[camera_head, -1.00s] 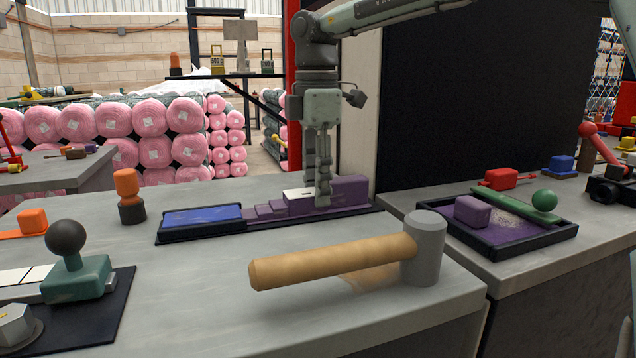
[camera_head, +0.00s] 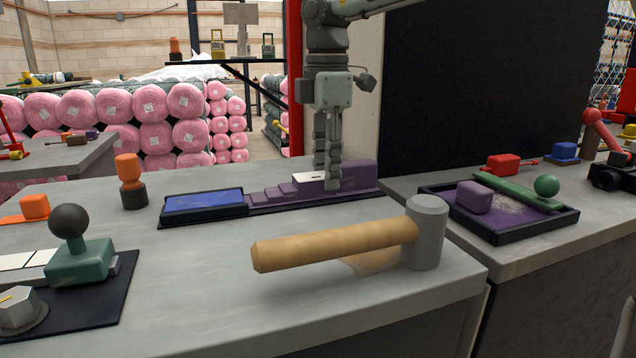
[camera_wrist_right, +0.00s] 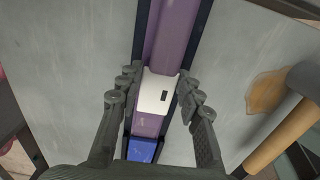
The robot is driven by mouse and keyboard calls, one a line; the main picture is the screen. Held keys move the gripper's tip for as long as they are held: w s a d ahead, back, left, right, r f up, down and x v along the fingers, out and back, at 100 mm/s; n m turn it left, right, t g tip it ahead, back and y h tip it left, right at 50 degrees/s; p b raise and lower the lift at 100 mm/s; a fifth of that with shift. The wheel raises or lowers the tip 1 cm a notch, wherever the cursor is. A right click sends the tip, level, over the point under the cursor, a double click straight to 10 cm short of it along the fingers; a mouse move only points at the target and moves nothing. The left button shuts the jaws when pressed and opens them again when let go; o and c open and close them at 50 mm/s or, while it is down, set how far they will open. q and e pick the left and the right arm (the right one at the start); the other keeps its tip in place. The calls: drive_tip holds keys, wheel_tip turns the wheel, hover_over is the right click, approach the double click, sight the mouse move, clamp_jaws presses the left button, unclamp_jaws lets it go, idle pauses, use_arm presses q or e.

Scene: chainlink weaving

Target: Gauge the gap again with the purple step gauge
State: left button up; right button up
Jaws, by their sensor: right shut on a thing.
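The purple step gauge (camera_head: 362,174) lies on a long dark tray on the grey bench, its steps falling to the left toward a blue-topped dark block (camera_head: 203,202). A white plate with a small dark slot is on its top. My right gripper (camera_head: 327,178) comes down from above with one finger on the far side and one on the near side, shut on the gauge. In the right wrist view the fingers flank the gauge (camera_wrist_right: 172,40) at its white plate, with the blue surface (camera_wrist_right: 142,150) below. My left gripper is not in view.
A wooden-handled mallet (camera_head: 335,245) lies in front of the gauge. An orange-and-black tool (camera_head: 130,182) stands at left, near a green block with a dark ball knob (camera_head: 80,262). A black-rimmed tray (camera_head: 530,236) sits on the right bench.

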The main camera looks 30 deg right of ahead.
sight(349, 162)
drive_tip(key=shift+s+d, duration=0.25)
drive_tip(key=shift+d, duration=0.75)
drive_tip(key=shift+s+d, duration=0.25)
drive_tip(key=shift+d, duration=0.7)
drive_tip(key=shift+r+p, duration=1.65)
drive_tip(key=shift+r, duration=1.35)
drive_tip(key=shift+f, duration=0.1)
